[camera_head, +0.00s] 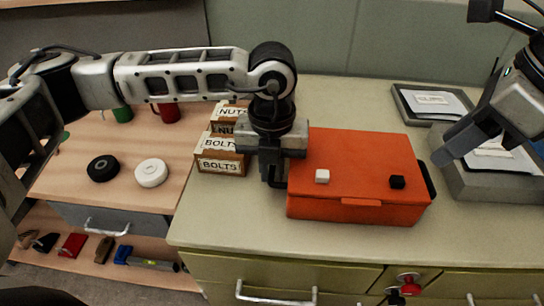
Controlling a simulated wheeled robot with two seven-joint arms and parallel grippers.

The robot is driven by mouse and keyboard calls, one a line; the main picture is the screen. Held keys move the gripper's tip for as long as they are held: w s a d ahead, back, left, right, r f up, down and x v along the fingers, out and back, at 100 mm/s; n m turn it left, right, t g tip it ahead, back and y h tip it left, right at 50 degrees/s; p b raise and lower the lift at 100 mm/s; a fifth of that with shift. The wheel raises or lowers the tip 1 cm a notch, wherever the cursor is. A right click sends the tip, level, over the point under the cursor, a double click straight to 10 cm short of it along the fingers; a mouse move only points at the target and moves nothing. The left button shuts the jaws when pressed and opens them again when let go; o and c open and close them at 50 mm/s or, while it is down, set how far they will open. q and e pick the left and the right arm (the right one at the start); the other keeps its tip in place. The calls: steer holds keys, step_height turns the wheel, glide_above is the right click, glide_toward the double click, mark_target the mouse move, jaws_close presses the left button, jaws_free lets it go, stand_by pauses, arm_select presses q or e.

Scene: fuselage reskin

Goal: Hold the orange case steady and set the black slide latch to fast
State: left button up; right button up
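The orange case (355,150) lies on the pale green counter with its lid down. The black slide latch (397,182) is on its front right, and a white slide latch (322,176) is on its front left. I see no readable fast marking. My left gripper (273,182) points down at the case's left end, its fingers against or beside that side. The gripper covers that end, so its grip is unclear. My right gripper (440,158) is beyond the black handle (428,180) on the case's right end, apart from the latch. Its finger opening is not clear.
Labelled nuts and bolts boxes (222,163) stand close left of my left gripper. Grey trays (480,185) with papers fill the counter's right side. A black roll (103,168) and a white roll (151,172) lie on the wooden bench. The counter before the case is clear.

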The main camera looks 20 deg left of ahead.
jaws_close()
steer(key=a+m+g, duration=0.1)
steer(key=a+m, duration=0.2)
steer(key=m, duration=1.1)
steer(key=a+m+g, duration=0.1)
steer(key=a+m, duration=0.2)
steer(key=m, duration=1.1)
steer(key=shift+w+r+m, duration=0.25)
steer(key=shift+w+m, duration=0.15)
steer(key=shift+w, duration=0.05)
steer(key=shift+a, duration=0.1)
